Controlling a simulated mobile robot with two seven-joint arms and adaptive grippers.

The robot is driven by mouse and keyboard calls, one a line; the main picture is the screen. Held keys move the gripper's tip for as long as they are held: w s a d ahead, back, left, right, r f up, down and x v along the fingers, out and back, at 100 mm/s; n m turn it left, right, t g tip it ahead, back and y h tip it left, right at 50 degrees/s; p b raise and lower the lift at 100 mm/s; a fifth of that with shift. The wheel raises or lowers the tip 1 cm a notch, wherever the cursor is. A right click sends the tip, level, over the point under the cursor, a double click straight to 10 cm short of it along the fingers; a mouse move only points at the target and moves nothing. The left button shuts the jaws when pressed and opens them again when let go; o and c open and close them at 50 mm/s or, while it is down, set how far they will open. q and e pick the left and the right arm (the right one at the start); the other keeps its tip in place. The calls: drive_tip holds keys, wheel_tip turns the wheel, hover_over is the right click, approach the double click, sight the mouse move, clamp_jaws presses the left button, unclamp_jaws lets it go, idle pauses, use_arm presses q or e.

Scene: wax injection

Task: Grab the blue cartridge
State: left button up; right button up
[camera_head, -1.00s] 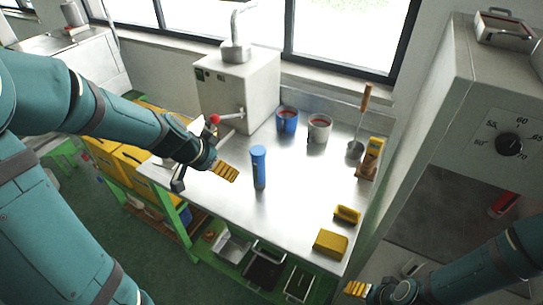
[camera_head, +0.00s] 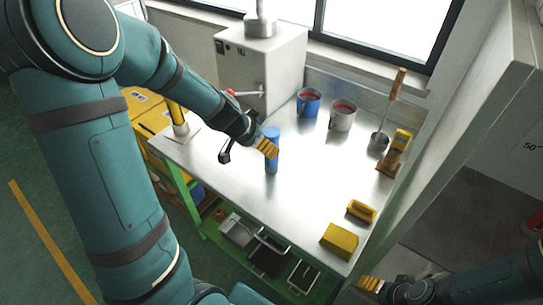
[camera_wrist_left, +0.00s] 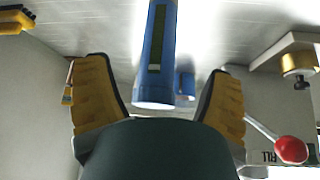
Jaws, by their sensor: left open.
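The blue cartridge (camera_head: 271,160) stands upright on the steel table. My left gripper (camera_head: 245,154) is open at the cartridge's left side, with one yellow fingertip overlapping it in the head view. In the left wrist view the cartridge (camera_wrist_left: 155,60) shows ahead, between the two spread yellow fingers of the gripper (camera_wrist_left: 160,95). It does not look clamped; whether a finger touches it I cannot tell. My right gripper (camera_head: 372,285) is at the bottom right of the head view, away from the table, only partly visible.
A white machine (camera_head: 262,70) with a red-knobbed lever (camera_head: 230,93) stands behind the cartridge. A blue mug (camera_head: 308,103) and a grey mug (camera_head: 342,116) stand at the back. The table's middle right is clear.

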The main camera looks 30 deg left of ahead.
use_arm(q)
drive_tip(key=x, duration=0.2)
drive_tip(key=b+x, duration=0.1)
drive_tip(key=x, duration=0.2)
drive_tip(key=shift+w+d+r, duration=0.1)
drive_tip(key=shift+w+d, duration=0.1)
drive_tip(key=shift+w, duration=0.2)
drive_tip(key=c, duration=1.4)
